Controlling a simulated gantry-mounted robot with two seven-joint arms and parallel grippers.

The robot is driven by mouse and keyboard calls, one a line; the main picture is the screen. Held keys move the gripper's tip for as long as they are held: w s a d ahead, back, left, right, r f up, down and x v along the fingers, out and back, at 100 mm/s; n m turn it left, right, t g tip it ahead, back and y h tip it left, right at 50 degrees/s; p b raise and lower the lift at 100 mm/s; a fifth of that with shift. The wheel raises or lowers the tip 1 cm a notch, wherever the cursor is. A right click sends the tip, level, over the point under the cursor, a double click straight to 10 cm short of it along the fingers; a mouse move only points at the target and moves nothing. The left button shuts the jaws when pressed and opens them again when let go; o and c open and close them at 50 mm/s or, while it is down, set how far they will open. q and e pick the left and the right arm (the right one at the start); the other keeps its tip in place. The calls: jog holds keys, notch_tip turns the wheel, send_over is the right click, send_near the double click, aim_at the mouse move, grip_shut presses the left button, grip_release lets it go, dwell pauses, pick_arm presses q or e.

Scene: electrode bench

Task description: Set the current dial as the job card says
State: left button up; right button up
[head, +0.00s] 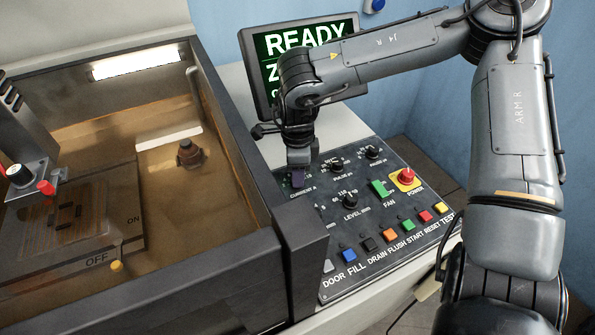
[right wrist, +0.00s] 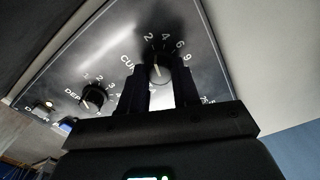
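The current dial (right wrist: 158,72) is a black knob with a white pointer line, on the dark control panel (head: 400,215). In the right wrist view its scale shows 2, 4, 6 and 9, and the pointer tilts slightly left, roughly towards 2. My right gripper (right wrist: 160,88) points down at the dial, its two dark fingers close together on either side of it with no clear gap. In the head view my right gripper (head: 297,178) covers most of the dial. My left gripper and a job card are not in view.
A level dial (head: 349,200), pulse dial (head: 337,165) and another knob (head: 372,152) stand near the gripper. A green fan switch (head: 379,188), red power button (head: 407,175) and a row of coloured buttons (head: 390,235) are to the right. A READY screen (head: 270,75) stands behind; an open-topped tank (head: 200,235) lies left.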

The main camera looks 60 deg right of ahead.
jog(key=c, duration=0.3)
